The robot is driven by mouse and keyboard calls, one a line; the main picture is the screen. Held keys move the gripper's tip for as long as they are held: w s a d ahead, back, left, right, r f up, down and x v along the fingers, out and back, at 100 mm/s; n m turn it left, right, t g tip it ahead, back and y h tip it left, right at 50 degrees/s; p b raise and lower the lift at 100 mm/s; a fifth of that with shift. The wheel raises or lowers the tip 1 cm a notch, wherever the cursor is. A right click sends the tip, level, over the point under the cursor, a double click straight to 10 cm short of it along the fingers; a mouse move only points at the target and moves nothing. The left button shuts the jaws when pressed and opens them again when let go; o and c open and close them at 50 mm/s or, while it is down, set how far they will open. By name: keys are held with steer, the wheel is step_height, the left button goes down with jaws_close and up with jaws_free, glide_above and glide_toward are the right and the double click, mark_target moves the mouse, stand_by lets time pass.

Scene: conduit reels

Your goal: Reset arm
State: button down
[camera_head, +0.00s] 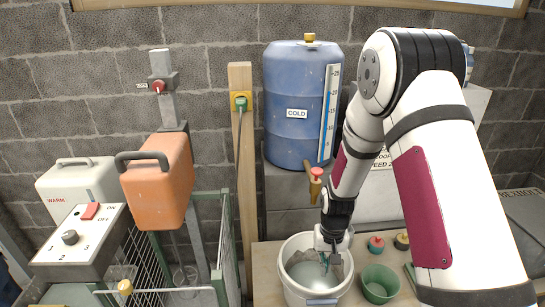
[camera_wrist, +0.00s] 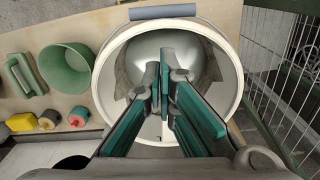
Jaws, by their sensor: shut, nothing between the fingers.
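My arm reaches down from the right in the head view. My gripper (camera_head: 328,257) points down at the mouth of a white bucket (camera_head: 293,284); I cannot tell how deep its tips are. In the wrist view my gripper (camera_wrist: 165,75) has its green-padded fingers together and empty, over the middle of the white bucket (camera_wrist: 104,82). A shiny grey rounded surface (camera_wrist: 190,50) shows inside the bucket, with brownish-grey cloth-like pieces at its sides. The bucket's grey handle grip (camera_wrist: 162,11) lies at its rim.
A green pot (camera_head: 379,284) stands close right of the bucket on the wooden bench. Small red and yellow-topped items (camera_head: 376,244) sit behind it. A blue "COLD" tank (camera_head: 296,110) with a tap is behind. A wire cage (camera_wrist: 290,80) stands beside the bucket. An orange can (camera_head: 158,185) is at left.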

steer(key=s+r+n+t, duration=0.1)
steer(key=s+r, duration=0.2)
steer(key=r, duration=0.9)
steer(key=s+r+t, duration=0.2)
steer(key=r, duration=1)
steer(key=s+r+t, duration=0.1)
steer(key=s+r, duration=0.5)
steer(key=s, duration=0.3)
steer(key=s+a+r+t, duration=0.1)
steer(key=s+r, duration=0.6)
steer(key=s, duration=0.2)
steer(key=shift+n+t, duration=0.3)
steer(key=shift+n, duration=0.1)
